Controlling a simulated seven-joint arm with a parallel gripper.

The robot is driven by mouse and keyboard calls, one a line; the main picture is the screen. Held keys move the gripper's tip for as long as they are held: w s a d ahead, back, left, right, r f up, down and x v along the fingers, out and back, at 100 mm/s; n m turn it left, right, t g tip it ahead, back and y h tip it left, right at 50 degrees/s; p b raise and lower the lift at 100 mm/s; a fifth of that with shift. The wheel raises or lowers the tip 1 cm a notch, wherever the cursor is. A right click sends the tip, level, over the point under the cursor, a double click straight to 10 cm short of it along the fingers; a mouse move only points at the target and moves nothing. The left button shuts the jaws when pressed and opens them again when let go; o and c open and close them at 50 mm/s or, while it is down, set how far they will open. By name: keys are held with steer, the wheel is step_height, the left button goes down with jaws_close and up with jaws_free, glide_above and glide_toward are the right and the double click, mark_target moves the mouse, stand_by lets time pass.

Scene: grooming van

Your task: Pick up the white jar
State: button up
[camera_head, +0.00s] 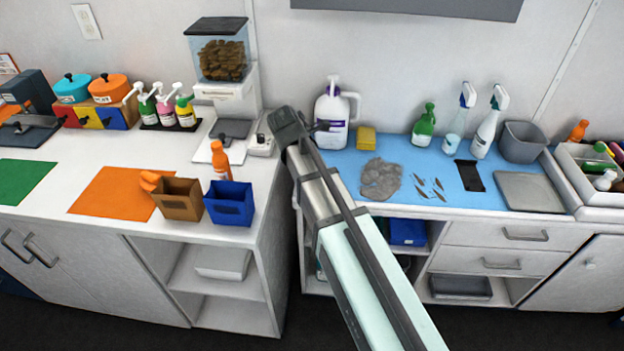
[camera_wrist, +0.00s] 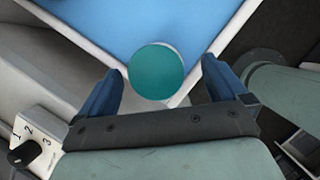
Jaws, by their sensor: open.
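In the wrist view, a round teal top (camera_wrist: 156,72) with a thin pale edge lies between my fingers. It looks like the lid of the white jar seen from above, but its sides are almost entirely hidden. My gripper (camera_wrist: 163,68) is open, with one dark blue finger on each side of the round top and a gap on both sides. In the head view, my arm covers this spot, and I cannot make out the jar or the fingers.
The jar is near the corner of the blue mat (camera_head: 440,190). A white jug (camera_head: 331,118) and a yellow sponge (camera_head: 366,138) stand behind. A grey clump (camera_head: 381,179) lies to the right. A white dial box (camera_wrist: 38,142) is at lower left in the wrist view.

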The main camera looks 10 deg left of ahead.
steer(key=shift+x, duration=2.35)
steer(key=shift+a, duration=0.2)
